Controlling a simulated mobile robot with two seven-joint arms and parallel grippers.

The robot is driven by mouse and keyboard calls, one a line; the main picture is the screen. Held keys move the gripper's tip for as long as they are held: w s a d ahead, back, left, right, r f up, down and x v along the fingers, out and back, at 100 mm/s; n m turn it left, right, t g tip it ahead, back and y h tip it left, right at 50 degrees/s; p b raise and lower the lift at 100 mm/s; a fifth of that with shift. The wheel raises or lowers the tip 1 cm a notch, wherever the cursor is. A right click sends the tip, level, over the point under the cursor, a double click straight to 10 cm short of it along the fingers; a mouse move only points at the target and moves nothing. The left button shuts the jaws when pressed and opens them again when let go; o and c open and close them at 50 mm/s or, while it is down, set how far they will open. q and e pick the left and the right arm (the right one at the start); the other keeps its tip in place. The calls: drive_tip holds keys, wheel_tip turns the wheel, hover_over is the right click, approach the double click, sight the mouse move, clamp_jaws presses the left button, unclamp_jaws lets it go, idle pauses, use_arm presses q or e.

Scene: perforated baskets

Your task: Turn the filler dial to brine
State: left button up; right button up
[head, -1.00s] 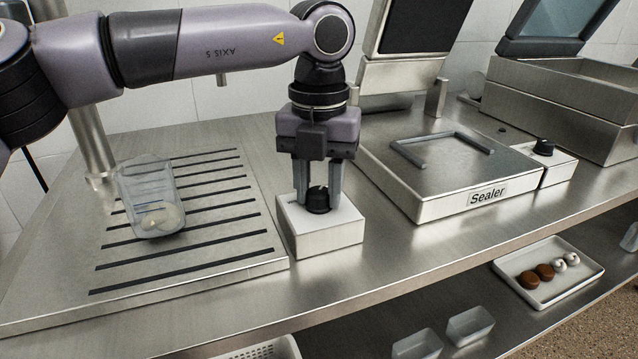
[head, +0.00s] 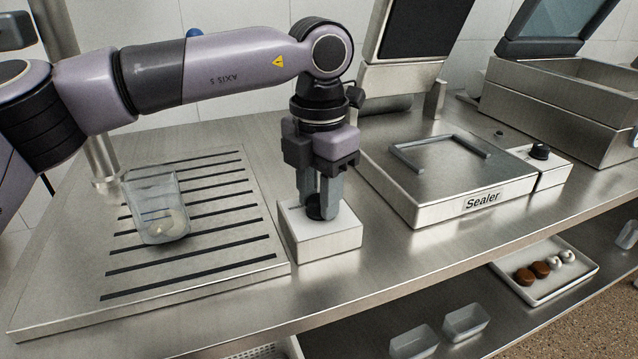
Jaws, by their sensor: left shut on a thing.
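The filler dial is a small black knob (head: 314,212) on top of a white-topped metal box (head: 322,240) on the counter. My left gripper (head: 320,203) points straight down over the box, shut on the knob with a finger at either side. The fingers hide much of the knob, and no dial markings can be read. A clear container (head: 157,208) with pale pieces in its bottom stands on the slotted drain plate (head: 200,272) to the left of the box. My right gripper is not in view.
The sealer (head: 450,180) stands right of the dial box, with its own black knob (head: 539,151). A metal machine (head: 560,105) is at the back right. On a shelf below are a white tray (head: 575,272) with brown and white balls and grey tubs (head: 466,322).

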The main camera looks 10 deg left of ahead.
use_arm(q)
drive_tip(key=m+p, duration=0.2)
drive_tip(key=m, duration=0.4)
drive_tip(key=shift+r, duration=0.1)
drive_tip(key=m, duration=0.5)
drive_tip(key=shift+p, duration=0.35)
drive_tip(key=shift+m, duration=0.3)
drive_tip(key=o, duration=1)
drive_tip(key=shift+o, duration=0.2)
wheel_tip(320, 180, up, 6)
drive_tip(key=shift+r, duration=0.55)
